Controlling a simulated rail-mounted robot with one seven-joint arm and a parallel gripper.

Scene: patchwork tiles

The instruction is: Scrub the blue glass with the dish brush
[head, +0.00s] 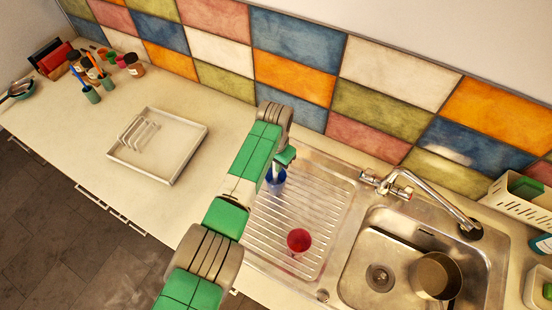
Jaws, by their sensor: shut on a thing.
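The blue glass (276,181) stands on the ribbed steel drainboard, at its back left. My gripper (284,160) is just above it and is shut on the dish brush (276,171). Only a thin pale part of the brush shows between the gripper and the glass. It reaches down to the glass's mouth; I cannot tell how deep it goes or whether it touches the wall. My arm covers part of the view left of the glass.
A red glass (299,240) stands on the drainboard (328,205) in front. To the right are the sink with a pot (436,276), the tap (430,196) and a white basket (520,200). A white rack (157,145) lies on the left counter, with jars and green cups beyond.

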